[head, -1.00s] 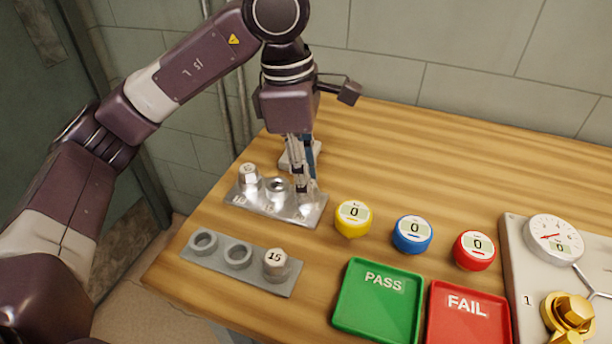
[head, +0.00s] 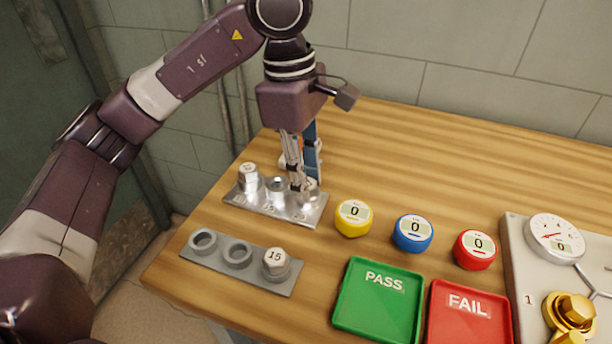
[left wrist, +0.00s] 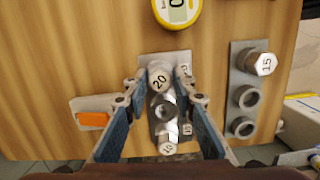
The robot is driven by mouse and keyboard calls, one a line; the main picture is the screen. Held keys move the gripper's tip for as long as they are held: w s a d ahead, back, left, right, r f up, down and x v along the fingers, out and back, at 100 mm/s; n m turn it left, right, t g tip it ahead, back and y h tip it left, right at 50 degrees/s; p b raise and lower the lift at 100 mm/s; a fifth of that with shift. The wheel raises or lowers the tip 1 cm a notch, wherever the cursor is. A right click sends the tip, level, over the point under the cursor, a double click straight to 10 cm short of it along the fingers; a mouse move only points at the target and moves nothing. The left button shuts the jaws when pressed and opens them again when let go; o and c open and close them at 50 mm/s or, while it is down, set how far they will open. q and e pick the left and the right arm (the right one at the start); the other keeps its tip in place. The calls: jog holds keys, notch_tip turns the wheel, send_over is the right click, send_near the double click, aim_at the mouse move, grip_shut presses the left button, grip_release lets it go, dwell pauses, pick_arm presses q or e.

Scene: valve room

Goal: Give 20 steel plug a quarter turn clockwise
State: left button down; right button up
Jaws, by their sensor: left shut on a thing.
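The 20 steel plug (left wrist: 160,78) sits at one end of the steel plate (head: 240,201), its numbered top facing up between my left fingers in the left wrist view. In the head view the plug (head: 312,185) is partly hidden by the fingers. My left gripper (head: 303,187) reaches down from above and is shut on this plug; its fingertips also show in the left wrist view (left wrist: 158,88). The plate's middle socket (head: 277,187) is open, and another steel plug (head: 248,172) stands at its far left. My right gripper is not in view.
A grey rack (head: 214,268) with a 15 plug (head: 276,262) and two empty holes lies in front. Yellow (head: 353,217), blue (head: 413,232) and red (head: 474,249) gauges stand right. Green PASS (head: 343,318) and red FAIL (head: 436,330) trays lie nearer. An orange-and-white object (left wrist: 92,119) is beside the plate.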

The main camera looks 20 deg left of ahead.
pick_arm(q)
jog(key=shift+f, duration=0.25)
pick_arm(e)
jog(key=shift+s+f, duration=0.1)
pick_arm(q)
jog(key=shift+m, duration=1.5)
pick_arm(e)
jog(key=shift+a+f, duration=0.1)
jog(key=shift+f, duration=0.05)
pick_arm(q)
jog(key=shift+m+g+p, duration=0.3)
jog(key=shift+m+p, duration=0.1)
jog(key=shift+m, duration=0.9)
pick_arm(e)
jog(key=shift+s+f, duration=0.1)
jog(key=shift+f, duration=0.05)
